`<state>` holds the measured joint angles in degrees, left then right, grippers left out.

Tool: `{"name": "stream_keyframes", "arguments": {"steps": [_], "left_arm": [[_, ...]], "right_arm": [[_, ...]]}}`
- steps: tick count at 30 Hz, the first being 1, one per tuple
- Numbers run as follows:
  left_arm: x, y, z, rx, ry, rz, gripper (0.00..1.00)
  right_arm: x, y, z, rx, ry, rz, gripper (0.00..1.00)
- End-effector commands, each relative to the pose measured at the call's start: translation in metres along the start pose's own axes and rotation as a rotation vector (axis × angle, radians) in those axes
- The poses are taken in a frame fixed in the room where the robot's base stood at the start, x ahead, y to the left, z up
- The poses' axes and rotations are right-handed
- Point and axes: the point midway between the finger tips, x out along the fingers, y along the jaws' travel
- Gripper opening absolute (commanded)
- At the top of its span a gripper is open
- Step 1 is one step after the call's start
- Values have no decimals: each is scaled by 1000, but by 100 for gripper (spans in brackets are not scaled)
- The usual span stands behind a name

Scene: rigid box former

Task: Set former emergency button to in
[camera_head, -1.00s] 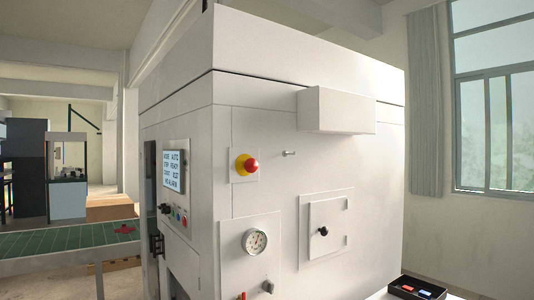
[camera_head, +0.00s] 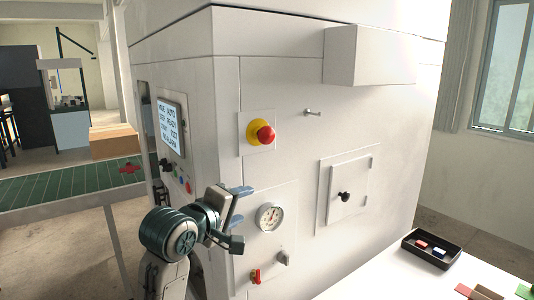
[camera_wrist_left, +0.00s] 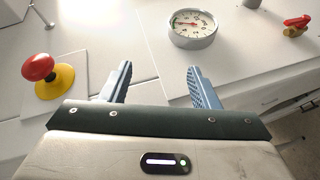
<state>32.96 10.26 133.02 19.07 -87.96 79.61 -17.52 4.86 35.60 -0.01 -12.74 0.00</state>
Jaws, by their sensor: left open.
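The emergency button (camera_head: 265,135) is a red mushroom head on a yellow base, on a square plate on the white box former's side panel (camera_head: 300,170). Its red head stands out from the yellow base. My left gripper (camera_head: 240,216) is below and left of the button in the head view, in front of the panel near the gauge. Its blue fingers are apart with nothing between them. In the left wrist view the button (camera_wrist_left: 39,68) is at the left, clear of the open fingers (camera_wrist_left: 158,85). My right gripper is in neither view.
A round gauge (camera_head: 270,216), a red-handled valve (camera_head: 256,276) and a grey knob (camera_head: 283,258) sit below the button. A peg (camera_head: 312,113) and a small hatch (camera_head: 345,190) are to its right. A black tray (camera_head: 431,248) lies on a white table.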

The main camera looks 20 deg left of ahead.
Motion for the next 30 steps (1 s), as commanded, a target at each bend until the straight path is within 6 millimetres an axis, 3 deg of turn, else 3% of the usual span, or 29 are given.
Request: {"name": "stream_keyframes", "arguments": {"steps": [1,3,6,9,14,30], "left_arm": [[-13,36,-6,-44,4,61,56],[-28,70,-10,-108,-2,124,56],[-46,104,-13,-176,-13,189,56],[-58,124,-14,-218,-24,227,56],[-56,136,-14,-245,-33,243,56],[31,158,-14,-243,-32,241,56]], "right_arm": [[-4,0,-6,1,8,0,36],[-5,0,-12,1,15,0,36],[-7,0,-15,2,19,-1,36],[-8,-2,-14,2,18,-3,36],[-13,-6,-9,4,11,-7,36],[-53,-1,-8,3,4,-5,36]]}}
